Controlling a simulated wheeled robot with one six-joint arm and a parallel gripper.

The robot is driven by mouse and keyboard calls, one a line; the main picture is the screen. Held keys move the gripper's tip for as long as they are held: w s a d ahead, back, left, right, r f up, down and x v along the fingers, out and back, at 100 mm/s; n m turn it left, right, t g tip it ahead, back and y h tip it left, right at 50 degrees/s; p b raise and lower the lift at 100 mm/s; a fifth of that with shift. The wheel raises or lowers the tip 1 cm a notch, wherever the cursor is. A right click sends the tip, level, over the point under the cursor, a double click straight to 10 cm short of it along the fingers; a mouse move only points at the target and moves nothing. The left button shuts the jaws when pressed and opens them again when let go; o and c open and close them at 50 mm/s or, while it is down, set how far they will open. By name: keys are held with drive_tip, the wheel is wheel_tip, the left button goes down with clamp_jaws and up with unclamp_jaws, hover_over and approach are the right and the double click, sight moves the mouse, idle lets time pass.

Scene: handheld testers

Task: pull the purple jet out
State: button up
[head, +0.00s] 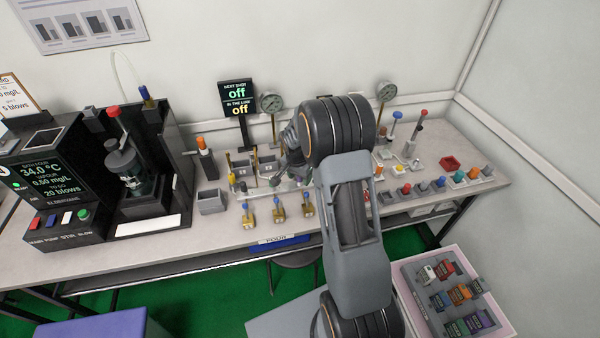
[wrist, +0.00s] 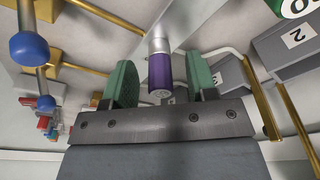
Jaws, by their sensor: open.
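The purple jet (wrist: 160,76) is a short purple cylinder below a silver collar, in the upper middle of the wrist view. My gripper (wrist: 161,82) is open, with one green-padded finger on each side of the jet. A gap shows between each pad and the jet, so neither finger appears to touch it. The jet's silver end is still joined to the pale fitting above it in the picture.
Brass pipes (wrist: 260,98) and grey numbered blocks (wrist: 292,45) stand close on the right in the wrist view. A blue knob (wrist: 30,47) is at left. In the head view, brass valves (head: 279,210) line the bench front, and a dark machine (head: 130,170) stands left.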

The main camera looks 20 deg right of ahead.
clamp_jaws()
idle(0.8)
